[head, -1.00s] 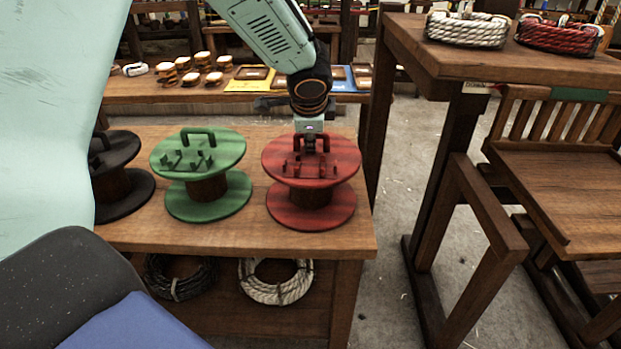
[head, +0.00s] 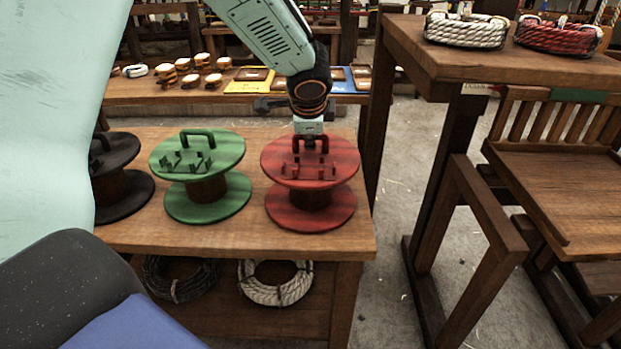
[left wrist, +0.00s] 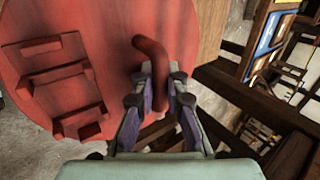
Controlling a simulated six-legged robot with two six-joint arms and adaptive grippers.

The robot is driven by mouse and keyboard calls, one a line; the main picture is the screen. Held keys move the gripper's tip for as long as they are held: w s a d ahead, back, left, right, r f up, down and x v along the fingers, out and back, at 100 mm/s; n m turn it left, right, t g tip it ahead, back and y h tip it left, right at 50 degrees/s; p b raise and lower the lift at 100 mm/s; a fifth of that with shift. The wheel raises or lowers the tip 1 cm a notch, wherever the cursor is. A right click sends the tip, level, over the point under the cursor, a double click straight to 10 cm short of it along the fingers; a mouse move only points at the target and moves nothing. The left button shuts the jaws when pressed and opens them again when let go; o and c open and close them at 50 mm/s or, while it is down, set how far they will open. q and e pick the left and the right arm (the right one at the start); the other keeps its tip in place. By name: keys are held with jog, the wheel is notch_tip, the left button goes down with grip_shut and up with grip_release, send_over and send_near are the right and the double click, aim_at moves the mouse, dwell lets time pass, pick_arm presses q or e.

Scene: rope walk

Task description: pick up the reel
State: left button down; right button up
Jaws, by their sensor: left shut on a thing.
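Three reels stand in a row on the wooden bench (head: 230,243): a red reel (head: 311,205) at the right, a green reel (head: 208,203) in the middle and a black reel (head: 120,185) at the left, partly hidden. My left gripper (head: 310,147) is at the top of the red reel and shut on its handle. In the left wrist view the red reel's top disc (left wrist: 100,40) fills the upper left, and the gripper's fingers (left wrist: 160,85) close around the curved red handle. The red reel stands upright on the bench. My right gripper is not in view.
Rope coils (head: 275,290) lie on the shelf below. A taller wooden table (head: 480,68) with white and red rope coils stands at the right, beside a slatted wooden bench (head: 560,180). A back table holds small spools and trays.

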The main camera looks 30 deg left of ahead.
pick_arm(q)
jog(key=shift+w+r, duration=0.1)
jog(key=shift+r, duration=0.1)
notch_tip(320, 180, up, 9)
jog(key=p, duration=0.4)
jog(key=shift+f, duration=0.15)
jog(key=shift+r, duration=0.6)
jog(key=shift+r+p, duration=0.15)
jog(key=shift+p, duration=0.15)
